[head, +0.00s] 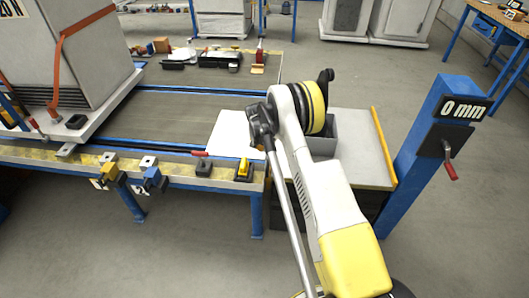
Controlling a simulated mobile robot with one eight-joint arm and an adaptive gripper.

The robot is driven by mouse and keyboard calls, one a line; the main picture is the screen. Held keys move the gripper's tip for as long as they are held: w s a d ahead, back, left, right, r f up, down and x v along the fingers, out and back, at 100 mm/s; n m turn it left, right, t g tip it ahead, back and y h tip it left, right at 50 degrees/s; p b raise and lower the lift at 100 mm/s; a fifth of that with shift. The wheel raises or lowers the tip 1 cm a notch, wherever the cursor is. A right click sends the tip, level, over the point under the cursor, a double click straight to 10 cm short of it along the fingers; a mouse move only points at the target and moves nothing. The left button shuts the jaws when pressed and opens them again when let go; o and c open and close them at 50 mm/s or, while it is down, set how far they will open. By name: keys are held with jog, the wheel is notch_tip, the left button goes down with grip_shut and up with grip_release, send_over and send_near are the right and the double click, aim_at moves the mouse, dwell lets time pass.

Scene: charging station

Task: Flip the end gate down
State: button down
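No part is plainly marked as the end gate. A pale flat panel (226,133) lies at the right end of the roller table (180,113), partly behind my arm. To its right is a light grey top (363,152) with an upright-looking yellow strip (383,147) along its right edge. My arm reaches up from the lower right and crosses in front of this end. Dark parts show at its upper end, but I cannot make out the fingers or whether they are open. I see no clear contact with the panel or strip.
A blue post (421,140) with a "0 mm" display and red-handled crank stands at right. A large strapped grey box (75,50) sits on the table's left. Clamps line the front rail. Tools (215,60) lie behind. The floor at lower left is clear.

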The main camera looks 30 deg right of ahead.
jog(key=p+v, duration=0.2)
jog(key=v, duration=0.6)
jog(key=shift+r+p, duration=0.3)
jog(key=shift+p, duration=0.1)
jog(key=shift+s+r, duration=0.1)
jog(key=shift+s, duration=0.05)
jog(key=s+a+r+n+t, duration=0.1)
jog(key=s+a+r, duration=0.25)
jog(key=r, duration=0.55)
jog(key=s+a+r+n+t+y, duration=0.1)
jog(key=s+a+r, duration=0.3)
jog(key=r, duration=0.5)
jog(key=s+a+r+n, duration=0.1)
jog(key=s+a+r, duration=0.3)
jog(key=r, duration=0.6)
jog(key=s+a+r+n+t, duration=0.1)
jog(key=s+a+n, duration=0.1)
jog(key=s, duration=1.1)
jog(key=s+a+r+n+t+y, duration=0.1)
jog(key=s+a, duration=0.4)
jog(key=s, duration=0.8)
jog(key=shift+r+n+t+y, duration=0.3)
jog(key=shift+r+n+t, duration=0.15)
jog(key=shift+n+t, duration=0.05)
jog(key=shift+s, duration=0.15)
